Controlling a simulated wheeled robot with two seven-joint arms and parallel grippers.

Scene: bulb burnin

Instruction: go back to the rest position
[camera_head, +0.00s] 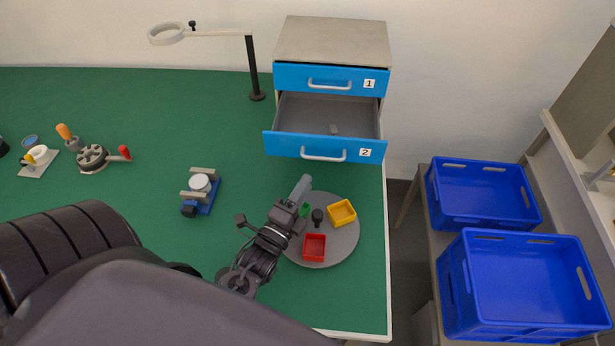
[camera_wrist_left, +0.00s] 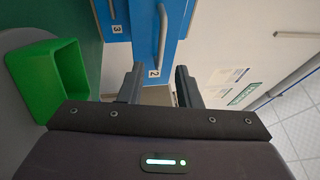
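My left gripper (camera_head: 302,185) reaches over the right part of the green table (camera_head: 130,240), above the round grey tray (camera_head: 345,245). In the left wrist view its two fingers (camera_wrist_left: 159,72) stand apart with nothing between them. A green box (camera_wrist_left: 70,75) is beside the gripper there; the arm hides most of it in the head view. A red box (camera_head: 314,247), a yellow box (camera_head: 341,212) and a small dark piece (camera_head: 317,216) are on the tray. My right gripper is not in view.
The drawer cabinet (camera_head: 333,40) stands behind; drawer 2 (camera_head: 300,146) is pulled out, with a small grey item inside. A ring lamp (camera_head: 167,34), a blue fixture with a white round part (camera_head: 200,190) and hand tools are on the table. Blue crates (camera_head: 485,190) stand right.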

